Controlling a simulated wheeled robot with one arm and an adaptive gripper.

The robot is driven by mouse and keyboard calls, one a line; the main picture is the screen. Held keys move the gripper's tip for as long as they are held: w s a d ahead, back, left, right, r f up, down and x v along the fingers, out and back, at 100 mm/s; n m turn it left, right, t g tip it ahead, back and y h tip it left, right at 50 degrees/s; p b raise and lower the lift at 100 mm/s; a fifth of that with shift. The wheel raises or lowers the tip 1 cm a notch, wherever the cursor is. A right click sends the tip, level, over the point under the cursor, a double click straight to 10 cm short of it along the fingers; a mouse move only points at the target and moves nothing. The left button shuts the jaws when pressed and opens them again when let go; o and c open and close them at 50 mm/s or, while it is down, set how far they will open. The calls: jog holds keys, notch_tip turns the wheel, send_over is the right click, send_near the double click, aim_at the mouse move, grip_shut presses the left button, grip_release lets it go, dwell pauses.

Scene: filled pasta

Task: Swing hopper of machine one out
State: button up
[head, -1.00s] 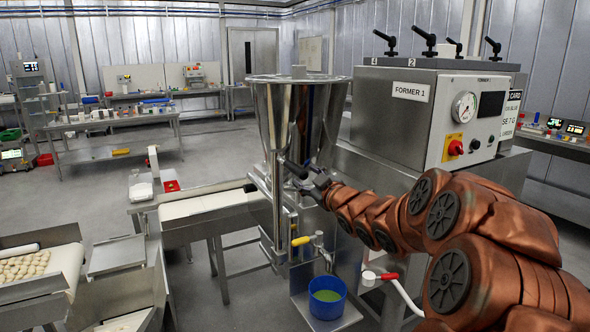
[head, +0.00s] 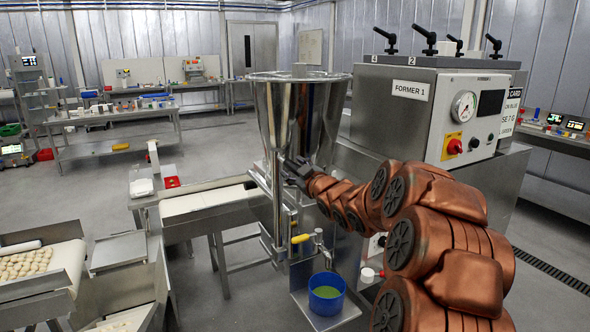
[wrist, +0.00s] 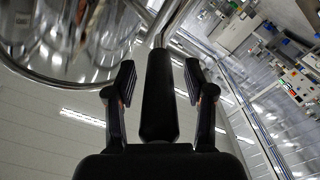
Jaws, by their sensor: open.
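The hopper (head: 281,110) is a shiny steel cone on a post in front of the machine labelled FORMER 1 (head: 411,112). My gripper (head: 291,170) is at the hopper's lower side, partly hidden by my own wrist. In the wrist view my gripper (wrist: 160,85) is open, with two dark padded fingers apart. A black grip (wrist: 158,98) lies between the fingers, with a steel rod running up from it. The hopper's curved steel wall (wrist: 75,35) fills the upper left of that view.
A yellow-handled valve (head: 300,239) sits low on the post. A blue bucket (head: 326,293) with green contents stands on a tray below. A conveyor (head: 205,200) runs left of the post. Open floor lies behind it.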

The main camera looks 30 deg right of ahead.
jog(key=shift+c, duration=0.3)
grip_shut()
jog(key=shift+d+r+p, duration=0.1)
jog(key=shift+p, duration=0.25)
